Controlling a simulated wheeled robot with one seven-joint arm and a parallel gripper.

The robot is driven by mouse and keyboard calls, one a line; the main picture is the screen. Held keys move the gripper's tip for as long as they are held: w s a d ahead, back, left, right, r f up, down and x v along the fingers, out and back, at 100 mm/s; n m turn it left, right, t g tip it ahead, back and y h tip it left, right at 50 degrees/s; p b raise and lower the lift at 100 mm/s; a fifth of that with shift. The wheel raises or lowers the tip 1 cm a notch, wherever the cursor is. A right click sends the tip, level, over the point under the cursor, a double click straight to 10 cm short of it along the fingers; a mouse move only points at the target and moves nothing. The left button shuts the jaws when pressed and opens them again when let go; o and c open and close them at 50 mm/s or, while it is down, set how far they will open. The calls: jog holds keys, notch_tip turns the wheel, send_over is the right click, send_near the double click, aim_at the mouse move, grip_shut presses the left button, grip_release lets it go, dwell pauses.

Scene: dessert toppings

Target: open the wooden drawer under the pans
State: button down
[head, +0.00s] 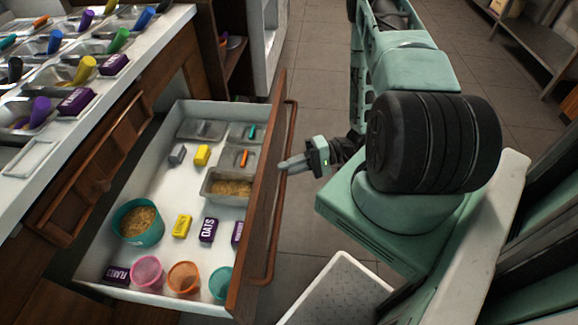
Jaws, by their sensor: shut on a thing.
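The wooden drawer (258,215) is pulled well out from under the counter, with its brown front facing right and its white inside showing. Its long copper-coloured bar handle (277,235) runs down the outer face of the front. My gripper (285,166) is at the upper part of this handle, shut on it; the fingertips reach over the bar from the right. The pans (65,75) with coloured scoops are set in the white counter at the upper left, above the drawer.
Inside the drawer are a teal bowl (137,222), a metal pan of grain (227,187), small cups and label blocks such as OATS (208,230). Another wooden drawer front (95,170) is at the left. A white bin (337,292) stands on the floor at the bottom. Tiled floor (310,110) is clear beyond the drawer.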

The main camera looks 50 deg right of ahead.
jog(key=c, duration=1.4)
grip_release()
jog(key=shift+d, duration=0.15)
jog(key=v, duration=1.7)
jog(key=shift+s+r+p, duration=0.1)
jog(key=shift+p, duration=0.2)
